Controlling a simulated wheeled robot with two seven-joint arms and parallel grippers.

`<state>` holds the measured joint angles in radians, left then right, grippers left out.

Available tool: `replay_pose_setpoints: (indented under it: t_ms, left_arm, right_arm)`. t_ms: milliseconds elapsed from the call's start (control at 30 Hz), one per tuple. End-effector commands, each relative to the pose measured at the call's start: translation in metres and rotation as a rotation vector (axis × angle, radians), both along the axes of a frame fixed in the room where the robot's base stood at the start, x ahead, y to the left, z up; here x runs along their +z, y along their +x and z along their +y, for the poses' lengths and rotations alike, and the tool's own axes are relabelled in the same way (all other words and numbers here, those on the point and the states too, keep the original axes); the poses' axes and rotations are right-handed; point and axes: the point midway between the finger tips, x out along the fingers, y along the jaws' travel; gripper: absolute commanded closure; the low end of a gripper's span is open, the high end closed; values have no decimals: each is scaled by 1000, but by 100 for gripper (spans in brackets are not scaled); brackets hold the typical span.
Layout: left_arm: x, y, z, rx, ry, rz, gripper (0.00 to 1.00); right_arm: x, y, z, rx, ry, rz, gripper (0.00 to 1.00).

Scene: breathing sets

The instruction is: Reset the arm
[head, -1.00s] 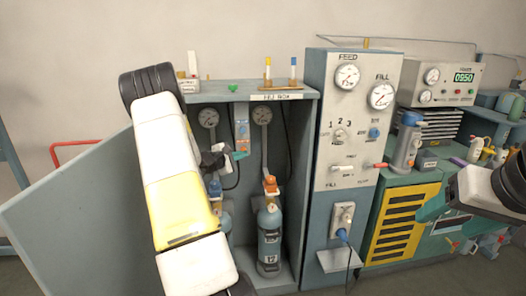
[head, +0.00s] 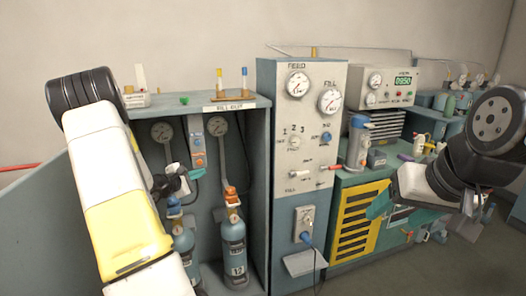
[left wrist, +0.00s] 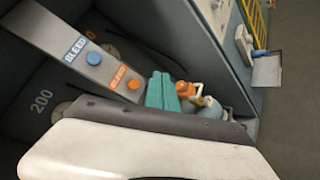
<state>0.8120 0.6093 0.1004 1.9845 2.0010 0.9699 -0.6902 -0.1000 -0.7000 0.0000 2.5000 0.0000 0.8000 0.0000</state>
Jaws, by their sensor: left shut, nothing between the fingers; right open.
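My left arm comes down from the upper left in the head view. Its gripper (head: 197,174) is shut and empty inside the open fill bay (head: 259,150), in front of the hose and gauge area. In the left wrist view its teal fingers (left wrist: 162,91) are together near the bleed panel (left wrist: 92,57) with its blue and orange buttons. My right arm is at the right of the head view, elbow raised. Its teal gripper (head: 379,206) is in front of the yellow louvred panel's right side; its fingertips are partly hidden by the arm.
Two blue cylinders, one orange-topped (head: 232,245) and one blue-topped (head: 184,246), stand in the bay close below my left gripper. The fill panel (head: 297,160) with gauges stands right of the bay.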

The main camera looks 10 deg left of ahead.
Motion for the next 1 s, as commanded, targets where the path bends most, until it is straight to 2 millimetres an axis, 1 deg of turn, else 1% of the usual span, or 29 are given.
replay_pose_setpoints:
  t_ms: [67, 133, 167, 267, 300, 333, 367, 400, 467, 500, 567, 600, 667, 700, 767, 800, 900, 1000]
  left_arm:
    - [6, 1, -9, -23, 9, -1, 100]
    - [19, 0, -27, -76, 32, -3, 100]
    - [26, 0, -40, -110, 46, -2, 100]
    - [57, -10, -95, -265, 118, 2, 100]
    - [71, -18, -121, -341, 160, 7, 100]
    - [81, -26, -141, -398, 193, 12, 100]
    - [90, -35, -161, -457, 228, 17, 100]
    - [101, -50, -186, -536, 280, 24, 100]
    - [116, -76, -222, -654, 366, 38, 100]
    - [124, -95, -244, -730, 432, 48, 100]
    - [133, -126, -270, -835, 534, 63, 100]
    - [138, -147, -284, -897, 607, 72, 100]
    - [142, -179, -299, -979, 720, 85, 100]
    - [145, -199, -305, -1028, 799, 92, 100]
    - [148, -228, -311, -1090, 924, 99, 100]
    - [149, -246, -312, -1123, 1009, 103, 100]
    - [152, -284, -307, -1175, 1217, 104, 100]
    - [155, -309, -296, -1188, 1397, 95, 100]
  right_arm:
    - [0, 0, 0, 0, 0, 0, 34]
    - [0, 0, 0, 0, 0, 0, 34]
    - [0, 0, 0, 0, 0, 0, 34]
    - [0, 0, 0, 0, 0, 0, 34]
    - [0, 0, 0, 0, 0, 0, 34]
    - [0, 0, 0, 0, 0, 0, 34]
    - [0, 0, 0, 0, 0, 0, 34]
    - [0, 0, 0, 0, 0, 0, 34]
    - [0, 0, 0, 0, 0, 0, 34]
    - [0, 0, 0, 0, 0, 0, 34]
    - [0, 0, 0, 0, 0, 0, 34]
    - [0, 0, 0, 0, 0, 0, 34]
    - [0, 0, 0, 0, 0, 0, 34]
    - [0, 0, 0, 0, 0, 0, 34]
    - [0, 0, 0, 0, 0, 0, 34]
    - [0, 0, 0, 0, 0, 0, 34]
    - [0, 0, 0, 0, 0, 0, 34]
    - [0, 0, 0, 0, 0, 0, 34]
